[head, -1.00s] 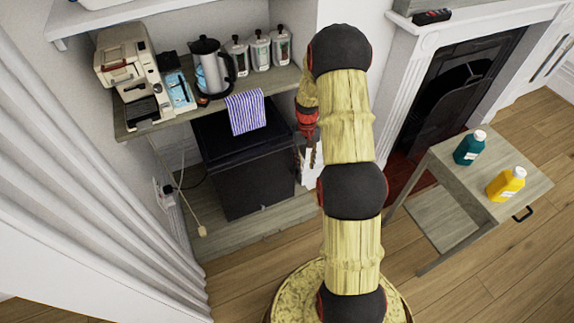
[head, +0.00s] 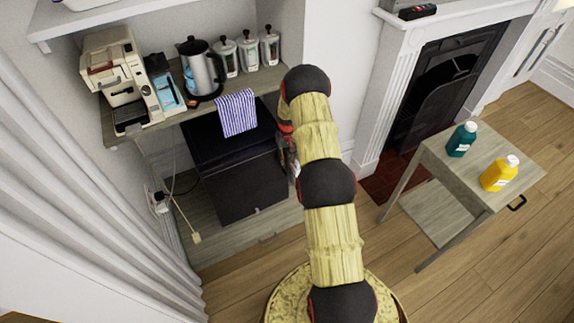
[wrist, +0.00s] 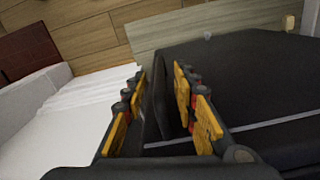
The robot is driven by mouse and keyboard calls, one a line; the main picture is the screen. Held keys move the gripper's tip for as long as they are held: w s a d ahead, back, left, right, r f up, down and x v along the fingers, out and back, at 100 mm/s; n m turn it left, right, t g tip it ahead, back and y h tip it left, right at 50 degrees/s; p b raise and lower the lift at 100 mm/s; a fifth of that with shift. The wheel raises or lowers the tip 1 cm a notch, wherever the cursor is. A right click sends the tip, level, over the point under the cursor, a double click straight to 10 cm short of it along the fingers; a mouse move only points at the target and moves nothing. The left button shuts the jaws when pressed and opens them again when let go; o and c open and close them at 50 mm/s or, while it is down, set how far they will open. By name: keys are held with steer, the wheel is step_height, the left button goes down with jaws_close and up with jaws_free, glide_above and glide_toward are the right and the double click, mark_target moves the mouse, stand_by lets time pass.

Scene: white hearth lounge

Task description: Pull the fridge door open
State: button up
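The small black fridge (head: 242,188) stands under the wooden counter, and its door appears closed in the head view. My gripper (head: 290,158) is at the fridge's right side, mostly hidden behind my arm. In the wrist view, my gripper (wrist: 160,74) has its two yellow-padded fingers apart. A thin dark upright part lies between them, at the left edge of the black fridge (wrist: 255,85). A gap shows beside it, and I cannot tell whether either finger touches it. A pale seam runs across the fridge near the right finger.
The counter (head: 120,132) above holds a coffee machine (head: 115,75), a kettle (head: 200,70), canisters and a striped cloth (head: 237,113) hanging over its edge. A small table (head: 440,160) with two bottles stands at the right. Floor in front of the fridge is clear.

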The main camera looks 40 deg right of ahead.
steer(key=shift+f, duration=1.1)
steer(key=shift+c, duration=1.2)
jaws_close()
